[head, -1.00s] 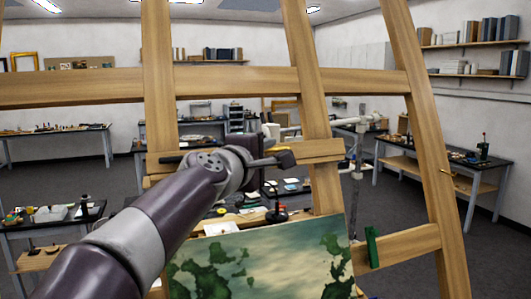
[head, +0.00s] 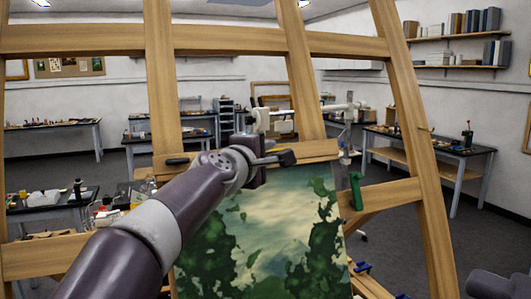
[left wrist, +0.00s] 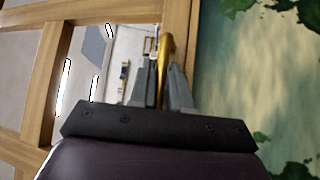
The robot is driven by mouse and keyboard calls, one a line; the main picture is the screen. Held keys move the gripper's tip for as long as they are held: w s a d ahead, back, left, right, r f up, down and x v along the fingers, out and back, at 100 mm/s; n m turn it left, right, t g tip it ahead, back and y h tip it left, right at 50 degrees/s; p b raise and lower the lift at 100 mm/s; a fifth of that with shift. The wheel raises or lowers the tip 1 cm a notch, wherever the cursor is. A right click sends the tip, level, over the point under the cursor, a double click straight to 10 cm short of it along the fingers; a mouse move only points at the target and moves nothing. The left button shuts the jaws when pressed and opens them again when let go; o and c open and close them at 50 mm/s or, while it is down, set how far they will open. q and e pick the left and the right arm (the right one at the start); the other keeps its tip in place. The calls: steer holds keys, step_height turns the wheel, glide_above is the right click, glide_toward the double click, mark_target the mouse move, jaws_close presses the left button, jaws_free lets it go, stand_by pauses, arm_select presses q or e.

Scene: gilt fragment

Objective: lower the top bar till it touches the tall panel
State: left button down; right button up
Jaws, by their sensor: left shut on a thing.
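The top bar (head: 316,150) is a short wooden bar between the easel's two inner uprights in the head view. The tall panel (head: 290,215), painted with green foliage and pale sky, stands directly below it. Its top edge runs close along the bar's underside, with little or no gap; my arm hides part of that edge. In the left wrist view the bar (left wrist: 179,30) borders the panel (left wrist: 255,65) with no clear gap. My left gripper (head: 258,172) is at the bar. In the wrist view its fingers (left wrist: 163,85) are shut on a curved brass handle (left wrist: 164,50).
The wooden easel frame has a high crossbar (head: 235,41) and a slanted right upright (head: 412,120). A green piece (head: 356,191) sits by the panel's right edge. Workbenches (head: 430,150) with small items stand behind, with grey floor between them.

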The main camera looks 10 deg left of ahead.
arm_select(q)
steer(key=shift+w+f, duration=0.1)
steer(key=shift+f, duration=0.05)
steer(key=c, duration=1.2)
jaws_free()
steer(key=shift+a, duration=0.15)
steer(key=shift+s, duration=0.45)
steer(key=s+b, duration=0.1)
steer(key=s, duration=0.2)
steer(key=s+a+b, duration=0.1)
steer(key=s, duration=0.3)
steer(key=s+a+b, duration=0.1)
steer(key=s, duration=0.3)
steer(key=shift+s+a+r+b, duration=0.2)
steer(key=shift+s+r+b, duration=0.1)
steer(key=shift+b, duration=0.1)
